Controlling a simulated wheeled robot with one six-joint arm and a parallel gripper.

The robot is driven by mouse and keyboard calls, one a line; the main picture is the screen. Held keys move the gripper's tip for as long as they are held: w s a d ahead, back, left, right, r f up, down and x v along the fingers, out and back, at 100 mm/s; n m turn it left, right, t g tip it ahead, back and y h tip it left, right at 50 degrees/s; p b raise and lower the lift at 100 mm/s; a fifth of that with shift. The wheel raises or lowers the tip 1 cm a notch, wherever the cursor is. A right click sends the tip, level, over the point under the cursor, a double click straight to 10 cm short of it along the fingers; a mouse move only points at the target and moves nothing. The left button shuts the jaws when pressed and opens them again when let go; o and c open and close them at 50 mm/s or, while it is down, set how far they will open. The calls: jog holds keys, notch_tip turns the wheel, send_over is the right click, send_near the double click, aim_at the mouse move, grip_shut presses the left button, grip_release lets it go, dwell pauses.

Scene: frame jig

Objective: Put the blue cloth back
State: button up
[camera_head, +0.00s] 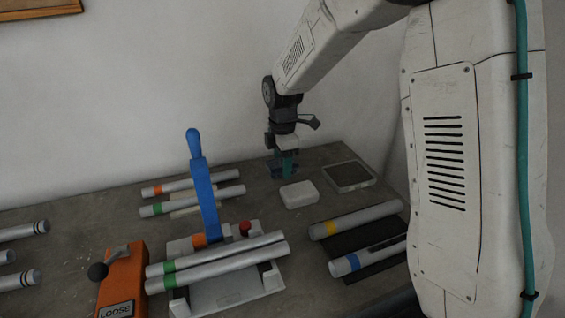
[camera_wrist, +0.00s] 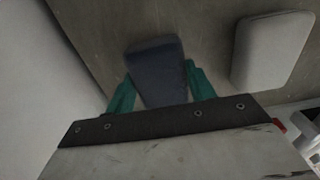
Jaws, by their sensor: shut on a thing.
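The blue cloth (camera_wrist: 158,72) is a dark blue, rounded, folded pad in the wrist view. It sits between the two teal fingers of my gripper (camera_wrist: 160,90), which is shut on it. In the head view my gripper (camera_head: 284,167) points down over the back of the table, and the cloth is mostly hidden by the fingers there. I cannot tell whether the cloth touches the tabletop. A shallow dark tray with a light rim (camera_head: 349,187) lies to the right of my gripper.
A white block (camera_head: 298,194) lies just in front of my gripper and also shows in the wrist view (camera_wrist: 272,48). A blue upright lever (camera_head: 205,195) and a jig with metal tubes (camera_head: 225,262) stand left and front. More tubes (camera_head: 355,219) lie right.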

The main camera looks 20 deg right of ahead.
jog(key=shift+f, duration=0.15)
jog(key=o, duration=0.9)
notch_tip(320, 180, up, 12)
jog(key=shift+r, duration=0.25)
jog(key=s+d+m, duration=0.1)
jog(key=s+m, duration=0.5)
jog(key=s, duration=0.5)
jog(key=s+d+r+m, duration=0.1)
jog(key=s+m, duration=0.5)
jog(key=s, duration=0.5)
jog(key=s+d+r+m+t, duration=0.1)
jog(key=s+m, duration=0.5)
jog(key=s, duration=0.6)
jog(key=shift+r, duration=0.1)
